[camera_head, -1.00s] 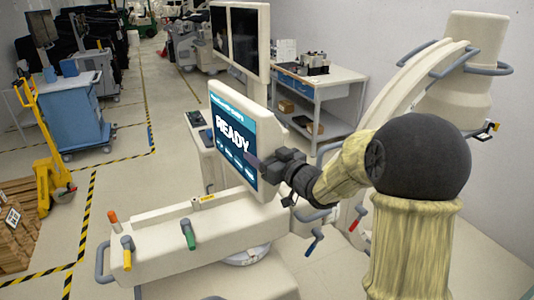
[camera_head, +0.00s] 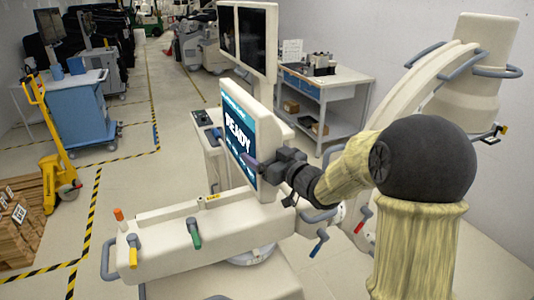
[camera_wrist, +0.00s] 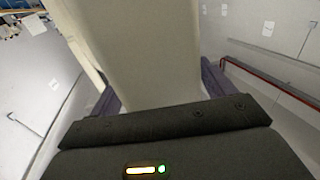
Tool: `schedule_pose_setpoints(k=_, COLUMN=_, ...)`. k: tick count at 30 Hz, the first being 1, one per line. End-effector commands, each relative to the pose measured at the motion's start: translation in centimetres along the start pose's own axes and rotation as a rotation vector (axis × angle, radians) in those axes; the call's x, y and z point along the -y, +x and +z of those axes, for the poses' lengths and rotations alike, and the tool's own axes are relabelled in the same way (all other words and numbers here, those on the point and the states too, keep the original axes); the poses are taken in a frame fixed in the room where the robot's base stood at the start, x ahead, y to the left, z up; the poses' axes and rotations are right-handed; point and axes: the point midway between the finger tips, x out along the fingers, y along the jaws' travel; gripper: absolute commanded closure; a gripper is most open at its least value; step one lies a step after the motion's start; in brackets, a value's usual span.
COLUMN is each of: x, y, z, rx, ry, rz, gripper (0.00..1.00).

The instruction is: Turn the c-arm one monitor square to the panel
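The c-arm one monitor (camera_head: 237,125) is a cream slab with a blue "READY" screen, upright above the cream control panel (camera_head: 165,254). Its screen faces left and shows at a steep slant, out of line with the panel's long front. My gripper (camera_head: 262,168) is at the monitor's right edge, one purple finger across the screen side. In the wrist view the two purple fingers lie either side of the pale monitor slab (camera_wrist: 145,50), which fills the gap. The far finger is hidden in the head view.
Orange, yellow and green handles (camera_head: 195,233) stand along the panel. A dark twin display (camera_head: 245,38) rises behind the monitor. The pale C-shaped arm (camera_head: 425,80) is at right. A grey worktable (camera_head: 345,85) stands behind; open floor lies left.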

Motion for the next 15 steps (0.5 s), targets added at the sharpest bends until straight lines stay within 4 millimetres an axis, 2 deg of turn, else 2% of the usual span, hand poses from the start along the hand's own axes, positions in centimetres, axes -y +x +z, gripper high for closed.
schedule_pose_setpoints(k=9, x=-0.3, y=-0.4, z=0.2, rx=0.003, ry=0.001, rz=0.007, gripper=0.19)
schedule_pose_setpoints(k=15, x=-0.3, y=-2.5, z=0.3, rx=0.002, ry=-0.001, rz=0.008, gripper=0.19)
